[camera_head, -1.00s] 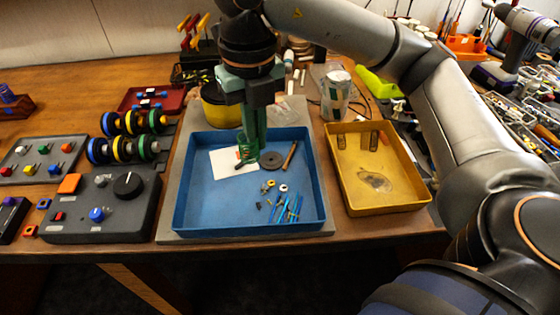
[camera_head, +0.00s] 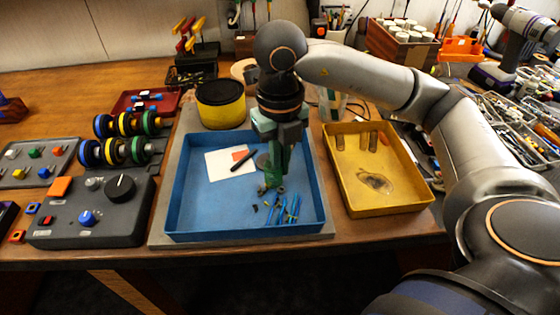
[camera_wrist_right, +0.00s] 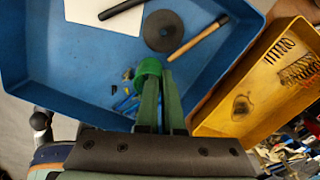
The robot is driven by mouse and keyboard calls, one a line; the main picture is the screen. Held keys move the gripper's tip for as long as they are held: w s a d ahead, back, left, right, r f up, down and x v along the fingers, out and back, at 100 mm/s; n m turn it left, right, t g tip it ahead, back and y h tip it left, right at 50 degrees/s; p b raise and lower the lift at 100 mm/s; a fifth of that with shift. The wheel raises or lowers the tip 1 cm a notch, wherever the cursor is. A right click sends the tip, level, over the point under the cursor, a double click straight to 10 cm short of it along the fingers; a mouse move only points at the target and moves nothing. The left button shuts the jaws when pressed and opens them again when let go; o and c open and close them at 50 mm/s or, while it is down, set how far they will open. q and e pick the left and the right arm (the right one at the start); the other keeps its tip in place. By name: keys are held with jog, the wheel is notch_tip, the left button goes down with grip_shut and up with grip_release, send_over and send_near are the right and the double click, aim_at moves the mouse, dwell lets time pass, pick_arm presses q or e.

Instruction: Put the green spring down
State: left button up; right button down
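My right gripper (camera_head: 272,183) points down over the front right part of the blue tray (camera_head: 195,220). In the right wrist view its two fingers (camera_wrist_right: 160,84) are close together with the green spring (camera_wrist_right: 149,67) at their tips, and they appear shut on it. The spring is low over or in the tray; whether it touches the floor cannot be told. In the head view it is hard to separate from the green fingers. My left gripper is not in view.
Blue sticks (camera_head: 282,211) and small parts lie close by the fingertips. A white card (camera_head: 220,164) with a black rod (camera_head: 243,160) lies farther back. A grey disc (camera_wrist_right: 163,30) and a brown rod (camera_wrist_right: 198,38) show in the wrist view. A yellow tray (camera_head: 385,203) stands right.

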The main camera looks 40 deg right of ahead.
jog(key=shift+f, duration=0.25)
jog(key=c, duration=1.1)
grip_release()
jog(key=shift+r, duration=0.1)
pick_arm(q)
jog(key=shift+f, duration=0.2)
pick_arm(e)
jog(key=shift+o, duration=0.2)
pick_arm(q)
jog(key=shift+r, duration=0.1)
pick_arm(e)
jog(key=shift+r, duration=0.1)
jog(key=shift+r, duration=0.3)
pick_arm(q)
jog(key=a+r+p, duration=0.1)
jog(key=p, duration=0.1)
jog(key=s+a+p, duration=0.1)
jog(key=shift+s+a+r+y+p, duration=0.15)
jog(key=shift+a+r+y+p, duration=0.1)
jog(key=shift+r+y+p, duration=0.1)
pick_arm(e)
notch_tip(320, 180, up, 12)
jog(key=shift+f, duration=0.25)
